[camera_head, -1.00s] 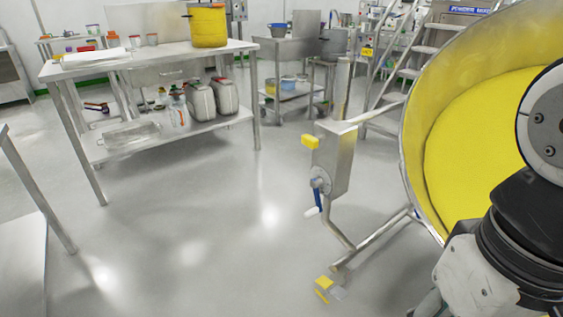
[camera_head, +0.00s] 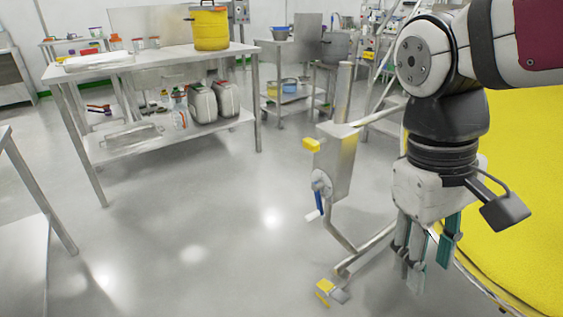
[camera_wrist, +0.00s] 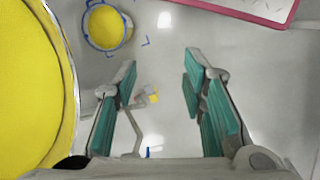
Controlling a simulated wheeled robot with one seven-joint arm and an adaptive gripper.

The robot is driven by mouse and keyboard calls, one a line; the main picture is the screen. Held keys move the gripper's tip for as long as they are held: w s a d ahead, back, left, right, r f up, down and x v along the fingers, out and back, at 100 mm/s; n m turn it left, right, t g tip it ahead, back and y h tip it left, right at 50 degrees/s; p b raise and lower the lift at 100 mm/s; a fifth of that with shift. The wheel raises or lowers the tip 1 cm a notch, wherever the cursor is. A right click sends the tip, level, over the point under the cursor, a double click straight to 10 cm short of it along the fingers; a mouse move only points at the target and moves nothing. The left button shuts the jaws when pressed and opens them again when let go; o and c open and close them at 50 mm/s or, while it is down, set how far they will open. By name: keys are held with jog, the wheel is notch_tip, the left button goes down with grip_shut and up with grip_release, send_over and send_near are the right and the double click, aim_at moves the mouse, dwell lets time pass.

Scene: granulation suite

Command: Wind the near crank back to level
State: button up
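The near crank (camera_head: 319,200) is a blue arm with a white grip on the side of a grey metal box (camera_head: 336,165). Its arm hangs down from a round hub, the grip at the lower end pointing lower left. My gripper (camera_head: 424,262) has teal finger pads and points down, to the right of the crank and apart from it. A small blue piece at the wrist view's bottom may be the crank; I cannot tell.
A large tub of yellow material (camera_head: 525,190) stands at right, partly behind my arm. A yellow pedal (camera_head: 326,288) is on the floor below the crank. A steel table (camera_head: 150,62) with containers stands at back left. The floor left of the crank is clear.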

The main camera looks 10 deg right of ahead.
jog(key=w+f+n+g+h, duration=0.1)
jog(key=w+f+n+h, duration=0.25)
jog(key=w, duration=0.95)
jog(key=n+t+h+p, duration=0.1)
jog(key=n+t+h, duration=0.3)
jog(key=n+h, duration=0.55)
send_near(312, 216)
jog(key=s+d+r, duration=0.5)
jog(key=s+r, duration=0.3)
jog(key=w+a+f+n+t, duration=0.3)
jog(key=a+f+n+t, duration=0.45)
jog(key=f, duration=0.45)
jog(key=shift+h, duration=0.4)
jog(key=b+x, duration=0.1)
jog(key=x, duration=1.3)
jog(key=shift+d+r+b, duration=0.15)
jog(key=shift+b, duration=0.25)
grip_shut()
